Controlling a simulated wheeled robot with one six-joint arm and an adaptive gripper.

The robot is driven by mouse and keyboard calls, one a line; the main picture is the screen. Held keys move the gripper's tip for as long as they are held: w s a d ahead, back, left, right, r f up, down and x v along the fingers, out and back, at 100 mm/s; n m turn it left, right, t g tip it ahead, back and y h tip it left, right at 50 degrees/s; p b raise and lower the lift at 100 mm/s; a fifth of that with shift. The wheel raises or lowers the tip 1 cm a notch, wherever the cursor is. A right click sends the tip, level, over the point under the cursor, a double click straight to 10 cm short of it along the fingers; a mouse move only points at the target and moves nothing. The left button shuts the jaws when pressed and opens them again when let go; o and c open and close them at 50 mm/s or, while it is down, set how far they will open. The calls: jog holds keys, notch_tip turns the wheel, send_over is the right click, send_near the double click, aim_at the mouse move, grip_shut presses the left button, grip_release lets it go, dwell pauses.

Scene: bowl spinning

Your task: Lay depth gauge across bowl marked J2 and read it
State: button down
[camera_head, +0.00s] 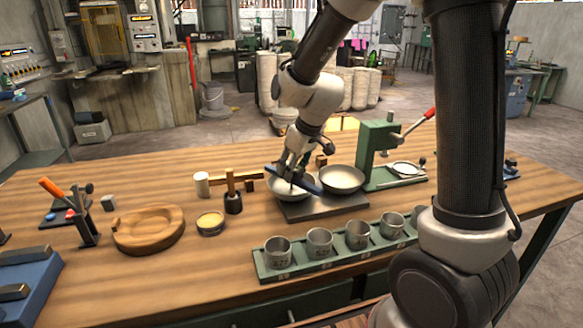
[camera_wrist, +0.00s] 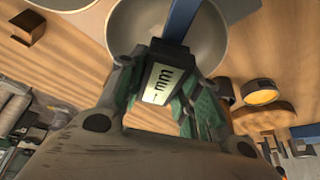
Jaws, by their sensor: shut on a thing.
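My gripper (camera_head: 289,172) is shut on the depth gauge (camera_head: 306,185), a blue bar with a small display. In the wrist view the gauge's display (camera_wrist: 160,84) sits between my green fingers (camera_wrist: 158,92); "mm" shows on it, but I cannot make out a number. The bar lies over the left pale metal bowl (camera_head: 273,190), which also shows in the wrist view (camera_wrist: 226,42). I cannot tell whether the bar touches the rim. A second bowl (camera_head: 342,179) stands to the right, empty. Both are on a dark plate (camera_head: 322,208). No J2 mark is readable on either bowl.
A green press (camera_head: 377,150) with a red-handled lever stands right of the bowls. A green rack (camera_head: 330,261) of metal cups is in front.

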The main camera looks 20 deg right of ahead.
jog(key=c, duration=0.9)
grip_release()
jog(key=v, duration=1.2)
jog(key=s+d+m, duration=0.2)
jog(key=s+d, duration=0.2)
jog(key=s, duration=0.3)
jog(key=s+d+r+m+h, duration=0.1)
jog(key=s+d, duration=0.3)
jog(key=s, duration=0.4)
jog(key=s+d+r+m+h, duration=0.1)
jog(key=s+d+m, duration=0.2)
jog(key=s, duration=0.4)
jog(key=shift+s+d+r, duration=0.15)
jog(key=shift+s+d, duration=0.15)
jog(key=shift+d, duration=0.55)
